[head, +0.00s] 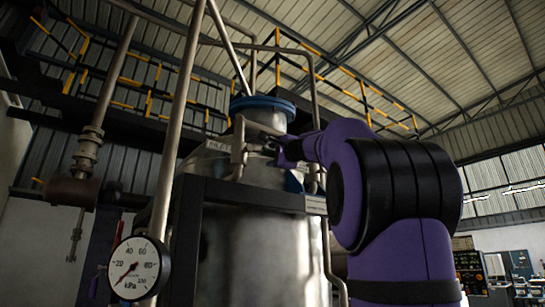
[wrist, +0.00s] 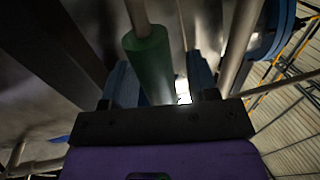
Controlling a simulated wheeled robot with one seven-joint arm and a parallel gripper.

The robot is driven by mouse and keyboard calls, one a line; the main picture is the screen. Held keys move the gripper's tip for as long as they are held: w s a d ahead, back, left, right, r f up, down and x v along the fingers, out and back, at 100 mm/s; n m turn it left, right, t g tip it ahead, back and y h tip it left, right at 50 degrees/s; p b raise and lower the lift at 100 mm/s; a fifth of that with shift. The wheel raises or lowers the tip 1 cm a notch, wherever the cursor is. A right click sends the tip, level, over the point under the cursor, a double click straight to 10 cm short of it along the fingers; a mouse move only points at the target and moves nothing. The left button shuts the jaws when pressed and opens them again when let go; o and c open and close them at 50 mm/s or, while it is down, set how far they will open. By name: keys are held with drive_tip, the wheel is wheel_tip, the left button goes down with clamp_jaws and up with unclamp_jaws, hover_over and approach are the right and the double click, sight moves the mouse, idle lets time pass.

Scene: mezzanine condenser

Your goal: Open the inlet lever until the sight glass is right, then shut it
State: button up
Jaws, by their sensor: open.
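In the wrist view a green cylindrical grip (wrist: 150,58) on a thin metal rod reaches down between the two bluish fingers of my gripper (wrist: 161,72). The fingers stand apart on either side of it and are not closed on it. I take it to be the inlet lever's handle, but its pivot is hidden. I cannot make out the sight glass in either view.
A round kPa gauge (head: 138,268) stands at lower left. A dark frame (head: 252,197) crosses the vessel's front, and vertical pipes (head: 180,120) rise on the left. A blue flange (head: 262,103) tops the vessel; it also shows at right in the wrist view (wrist: 278,30).

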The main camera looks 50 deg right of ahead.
drive_tip(key=shift+w+d+r, duration=0.1)
drive_tip(key=shift+w+d, duration=0.05)
drive_tip(key=shift+w, duration=0.25)
clamp_jaws()
